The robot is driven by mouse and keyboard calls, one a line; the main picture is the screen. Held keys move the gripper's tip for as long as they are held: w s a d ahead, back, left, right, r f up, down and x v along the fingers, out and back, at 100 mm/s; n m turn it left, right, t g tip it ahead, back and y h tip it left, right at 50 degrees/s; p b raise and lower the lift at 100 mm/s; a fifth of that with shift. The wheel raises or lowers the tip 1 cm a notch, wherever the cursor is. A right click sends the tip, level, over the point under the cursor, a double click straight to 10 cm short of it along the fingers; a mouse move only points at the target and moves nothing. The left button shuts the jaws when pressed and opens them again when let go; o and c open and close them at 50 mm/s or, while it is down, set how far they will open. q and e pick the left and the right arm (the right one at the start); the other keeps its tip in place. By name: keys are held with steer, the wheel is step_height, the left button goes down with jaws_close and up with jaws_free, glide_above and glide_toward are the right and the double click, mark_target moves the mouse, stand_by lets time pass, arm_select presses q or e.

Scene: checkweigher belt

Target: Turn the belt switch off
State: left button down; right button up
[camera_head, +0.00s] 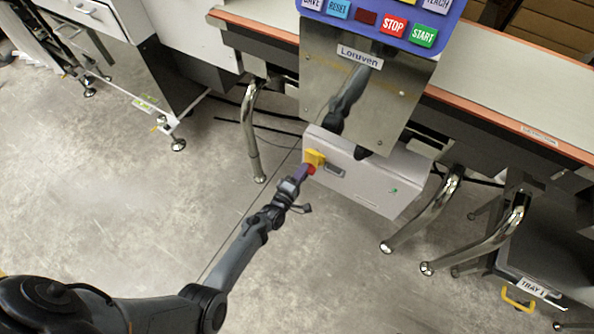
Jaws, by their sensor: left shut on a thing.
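The belt switch (314,158) is a yellow plate with a red knob (310,169), on the left part of a white box under the machine. My left gripper (304,172) reaches it from the lower left and is shut on the red knob. The gripper hides most of the knob, so its exact angle cannot be told. The white switch box (375,175) also bears a dark handle and a small green spot. My right gripper is not in view.
Above the box hangs a steel panel (385,95) with a blue keypad (370,12) carrying STOP and START buttons. Curved metal legs (490,235) stand to the right, near a tray with a yellow handle (517,301).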

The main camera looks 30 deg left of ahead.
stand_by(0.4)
arm_select(q)
steer(key=c, duration=1.1)
jaws_free()
steer(key=shift+s+d+p, duration=0.15)
steer(key=shift+s+p, duration=2.15)
steer(key=shift+s, duration=3.15)
steer(key=shift+s, duration=0.1)
